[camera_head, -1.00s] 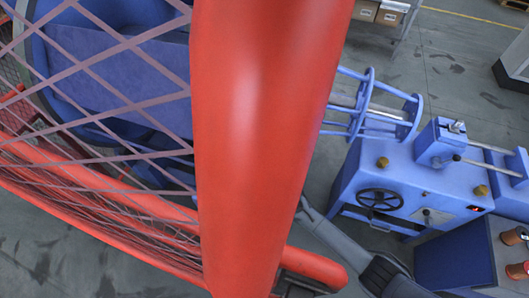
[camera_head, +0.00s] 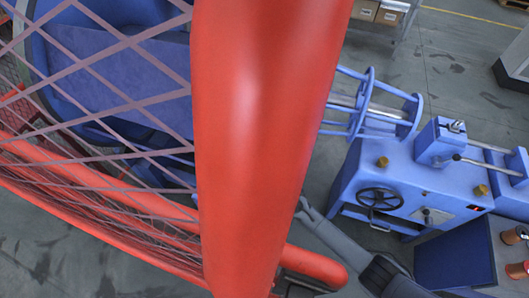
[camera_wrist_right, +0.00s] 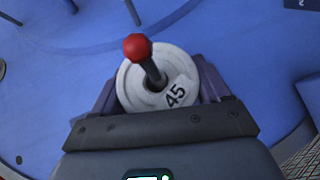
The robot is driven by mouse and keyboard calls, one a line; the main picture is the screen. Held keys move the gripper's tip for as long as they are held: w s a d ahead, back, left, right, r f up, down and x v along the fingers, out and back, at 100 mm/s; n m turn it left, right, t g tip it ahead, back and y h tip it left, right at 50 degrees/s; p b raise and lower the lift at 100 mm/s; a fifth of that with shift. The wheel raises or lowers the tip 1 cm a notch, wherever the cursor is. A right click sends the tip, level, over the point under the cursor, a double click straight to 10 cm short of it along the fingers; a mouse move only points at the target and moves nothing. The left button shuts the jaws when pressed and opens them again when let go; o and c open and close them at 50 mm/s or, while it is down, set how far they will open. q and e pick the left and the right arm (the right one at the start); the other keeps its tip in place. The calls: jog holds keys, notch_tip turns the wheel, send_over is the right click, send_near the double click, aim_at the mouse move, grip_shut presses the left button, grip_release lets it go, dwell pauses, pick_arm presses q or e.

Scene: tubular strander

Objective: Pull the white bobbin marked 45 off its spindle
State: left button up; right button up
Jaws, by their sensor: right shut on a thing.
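The white bobbin marked 45 (camera_wrist_right: 182,72) shows in the right wrist view, face on, with its number at lower right. A dark rod with a red knob (camera_wrist_right: 137,47) stands out from its centre toward the upper left. My right gripper (camera_wrist_right: 157,84) is shut on the bobbin, one finger on each side. The bobbin still surrounds the rod; how far along it sits, I cannot tell. In the head view a thick red beam hides the middle, and neither the bobbin nor my grippers show there.
The red beam (camera_head: 262,120) and mesh guard (camera_head: 110,215) cover the left and middle of the head view. A blue machine (camera_head: 410,185) with a black handwheel (camera_head: 379,199) stands at right. A blue surface (camera_wrist_right: 60,90) lies behind the bobbin. Grey floor is open at upper right.

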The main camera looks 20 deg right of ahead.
jog(key=shift+d+r, duration=0.15)
jog(key=shift+r, duration=0.2)
jog(key=shift+s+d, duration=0.1)
jog(key=shift+d, duration=0.05)
jog(key=shift+s+d+f+p, duration=0.1)
jog(key=shift+s+d+p, duration=1)
jog(key=shift+d, duration=0.3)
jog(key=shift+s+d+p, duration=0.95)
jog(key=shift+s+d, duration=0.2)
jog(key=shift+d, duration=0.25)
jog(key=s+d+p, duration=0.3)
jog(key=s+d, duration=0.3)
jog(key=d, duration=0.1)
jog(key=shift+d+f, duration=0.15)
jog(key=shift+f, duration=0.05)
jog(key=shift+s+d, duration=0.1)
